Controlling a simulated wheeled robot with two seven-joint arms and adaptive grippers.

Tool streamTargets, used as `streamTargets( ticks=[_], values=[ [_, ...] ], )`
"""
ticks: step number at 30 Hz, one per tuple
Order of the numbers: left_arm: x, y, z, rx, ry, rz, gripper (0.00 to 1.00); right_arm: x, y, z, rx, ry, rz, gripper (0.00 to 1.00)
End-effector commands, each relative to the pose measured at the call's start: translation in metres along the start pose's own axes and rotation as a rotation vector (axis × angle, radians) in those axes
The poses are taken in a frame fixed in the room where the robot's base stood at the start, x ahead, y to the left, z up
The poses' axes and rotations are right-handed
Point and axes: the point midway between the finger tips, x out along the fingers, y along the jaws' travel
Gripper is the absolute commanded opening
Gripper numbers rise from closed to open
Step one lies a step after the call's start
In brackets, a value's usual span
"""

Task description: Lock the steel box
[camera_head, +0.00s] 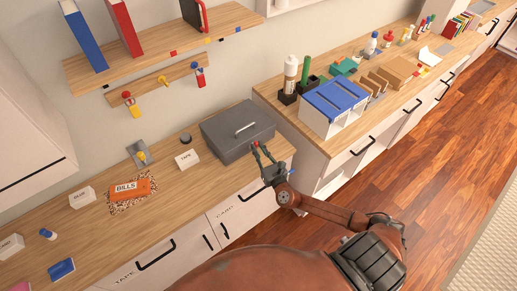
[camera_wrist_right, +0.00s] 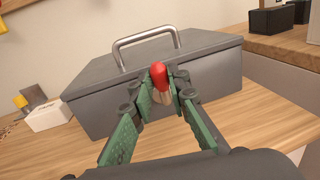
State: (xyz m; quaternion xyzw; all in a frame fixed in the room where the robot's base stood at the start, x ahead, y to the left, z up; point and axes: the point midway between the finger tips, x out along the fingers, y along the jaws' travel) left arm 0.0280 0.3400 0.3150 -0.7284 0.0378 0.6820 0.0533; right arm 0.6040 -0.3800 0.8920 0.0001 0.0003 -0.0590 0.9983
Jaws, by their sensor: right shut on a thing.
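The grey steel box (camera_head: 228,139) sits shut on the wooden counter, with a metal handle on its lid. It also fills the middle of the right wrist view (camera_wrist_right: 215,75). My right gripper (camera_head: 259,152) is at the box's front side. In the right wrist view its green-padded fingers (camera_wrist_right: 161,97) are shut on a small red-topped piece (camera_wrist_right: 157,74) with a pale lower part, in front of the box face. I cannot tell whether this piece is in the box or only touching it. The fingers hide the spot behind it. My left gripper is not in view.
A white TAPE box (camera_head: 187,159) and an orange BILLS pouch (camera_head: 130,188) lie left of the steel box. A blue-topped organizer (camera_head: 335,100) stands on the higher counter (camera_head: 285,108) to the right. Free counter lies before the box.

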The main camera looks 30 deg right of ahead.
Motion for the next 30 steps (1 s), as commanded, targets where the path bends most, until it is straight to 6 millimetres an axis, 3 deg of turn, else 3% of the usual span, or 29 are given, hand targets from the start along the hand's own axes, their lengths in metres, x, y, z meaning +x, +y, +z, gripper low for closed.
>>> streamTargets(
  ticks=[13,30],
  values=[
    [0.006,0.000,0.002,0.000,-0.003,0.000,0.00,0.001,-0.005,-0.001,0.117,0.023,-0.001,0.00],
    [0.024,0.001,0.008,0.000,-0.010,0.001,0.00,0.005,-0.026,-0.006,0.624,0.122,-0.002,0.00]
  ],
)
